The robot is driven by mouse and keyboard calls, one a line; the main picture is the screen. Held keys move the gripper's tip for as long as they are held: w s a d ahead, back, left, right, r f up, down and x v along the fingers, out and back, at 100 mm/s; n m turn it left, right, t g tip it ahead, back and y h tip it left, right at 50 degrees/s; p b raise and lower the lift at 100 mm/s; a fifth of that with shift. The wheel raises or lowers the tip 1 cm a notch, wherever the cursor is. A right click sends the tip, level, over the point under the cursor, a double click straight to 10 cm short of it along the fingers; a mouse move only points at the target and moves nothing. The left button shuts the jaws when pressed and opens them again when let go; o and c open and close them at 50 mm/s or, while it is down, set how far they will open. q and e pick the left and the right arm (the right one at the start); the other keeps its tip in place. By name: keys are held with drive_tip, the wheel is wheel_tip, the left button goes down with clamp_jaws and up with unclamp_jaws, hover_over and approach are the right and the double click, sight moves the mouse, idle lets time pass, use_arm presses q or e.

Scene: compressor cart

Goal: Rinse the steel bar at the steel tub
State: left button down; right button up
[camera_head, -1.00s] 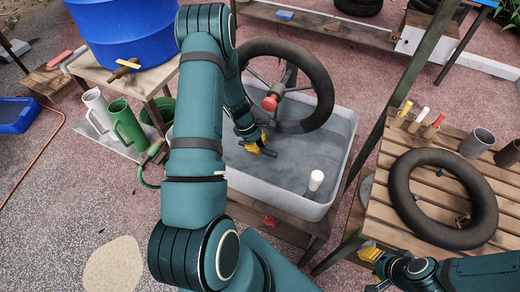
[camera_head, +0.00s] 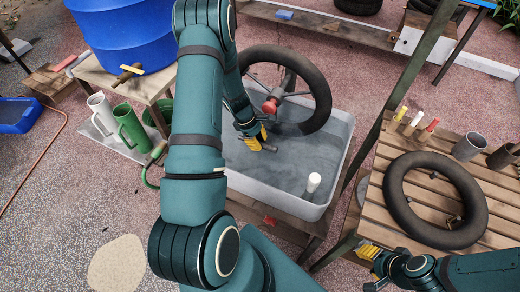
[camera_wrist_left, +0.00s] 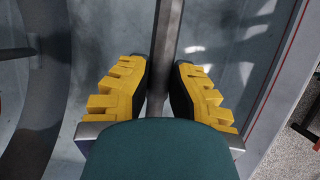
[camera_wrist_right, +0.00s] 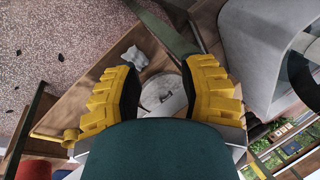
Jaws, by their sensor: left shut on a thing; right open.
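The steel tub (camera_head: 345,150) is a light grey basin filled with greyish water. My left gripper (camera_head: 258,142) is low over the water in the tub. It is shut on the steel bar (camera_wrist_left: 170,28), a grey bar between its yellow fingers in the left wrist view. In the head view only a short end of the bar (camera_head: 270,149) shows past the fingers; I cannot tell whether it touches the water. My right gripper (camera_head: 368,262) is open and empty beside the slatted wooden table, at the lower right.
A white cylinder (camera_head: 314,181) stands in the tub. The slatted table (camera_head: 385,215) holds a black tyre (camera_head: 395,195), markers and cups. A blue barrel (camera_head: 120,35), a white jug (camera_head: 100,112) and a green jug (camera_head: 128,125) are at left.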

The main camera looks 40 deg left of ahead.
use_arm(q)
drive_tip(key=shift+r+p, duration=2.6)
drive_tip(key=shift+r, duration=1.1)
use_arm(e)
drive_tip(key=shift+t, duration=0.3)
drive_tip(key=shift+w+d+r, duration=0.1)
drive_tip(key=shift+w+r, duration=0.2)
drive_tip(key=shift+r, duration=0.6)
drive_tip(key=shift+w+d+r, duration=0.1)
drive_tip(key=shift+w+r, duration=0.25)
drive_tip(key=shift+r, duration=0.6)
drive_tip(key=shift+w+r, duration=0.3)
drive_tip(key=shift+r, duration=0.6)
use_arm(q)
drive_tip(key=shift+r, duration=0.15)
use_arm(e)
drive_tip(key=shift+r, duration=0.1)
use_arm(q)
wheel_tip(320, 180, up, 4)
drive_tip(key=p, duration=0.3)
use_arm(e)
wheel_tip(320, 180, up, 3)
drive_tip(key=shift+f, duration=0.1)
